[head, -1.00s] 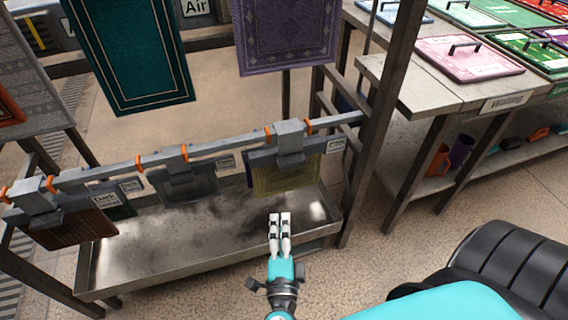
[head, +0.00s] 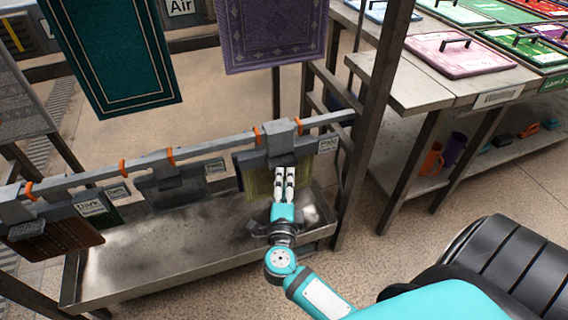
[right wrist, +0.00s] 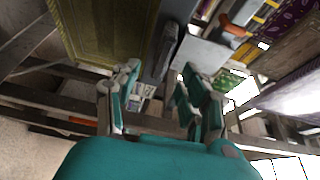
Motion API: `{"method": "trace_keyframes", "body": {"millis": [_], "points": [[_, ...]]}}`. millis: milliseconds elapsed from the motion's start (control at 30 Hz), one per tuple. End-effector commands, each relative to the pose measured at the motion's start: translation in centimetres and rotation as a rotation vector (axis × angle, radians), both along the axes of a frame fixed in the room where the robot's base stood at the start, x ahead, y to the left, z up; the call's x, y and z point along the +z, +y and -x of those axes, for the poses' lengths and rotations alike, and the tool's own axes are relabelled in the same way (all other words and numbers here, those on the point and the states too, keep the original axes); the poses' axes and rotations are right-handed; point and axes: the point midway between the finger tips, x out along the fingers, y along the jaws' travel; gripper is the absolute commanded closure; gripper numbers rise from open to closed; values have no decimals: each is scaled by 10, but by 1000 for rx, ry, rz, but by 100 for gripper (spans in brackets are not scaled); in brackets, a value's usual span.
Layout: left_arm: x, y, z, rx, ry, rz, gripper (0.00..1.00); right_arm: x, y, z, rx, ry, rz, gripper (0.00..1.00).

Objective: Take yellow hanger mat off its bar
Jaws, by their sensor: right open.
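The yellow hanger mat (head: 258,182) hangs from a grey clamp hanger (head: 283,138) at the right end of the metal bar (head: 222,141). My right gripper (head: 284,172) is in front of the mat's right part and just below the clamp in the head view, hiding some of the mat. In the right wrist view the gripper (right wrist: 155,85) has its fingers apart with nothing between them. The yellow mat (right wrist: 100,30) shows above and left of the fingers there. I cannot tell whether the gripper touches the mat. My left gripper is not in view.
A metal drip tray (head: 175,255) lies below the bar. A brown mat (head: 55,240) and other clamp hangers share the bar. Teal (head: 112,55) and purple (head: 272,30) mats hang behind. A rack post (head: 365,130) and a workbench (head: 440,85) stand to the right.

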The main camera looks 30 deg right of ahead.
Motion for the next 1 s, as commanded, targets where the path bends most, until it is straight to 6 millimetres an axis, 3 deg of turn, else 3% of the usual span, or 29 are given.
{"method": "trace_keyframes", "body": {"millis": [300, 633, 900, 1000], "points": [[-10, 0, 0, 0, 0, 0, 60, 1, -30, -32, 0, -3, 3, 56], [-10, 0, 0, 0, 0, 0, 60, 1, -34, -38, 0, 0, 0, 56], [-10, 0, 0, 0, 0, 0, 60, 1, -33, -38, 0, 0, 0, 91], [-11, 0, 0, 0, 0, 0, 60, 1, -33, -37, 0, 0, 0, 100]]}}
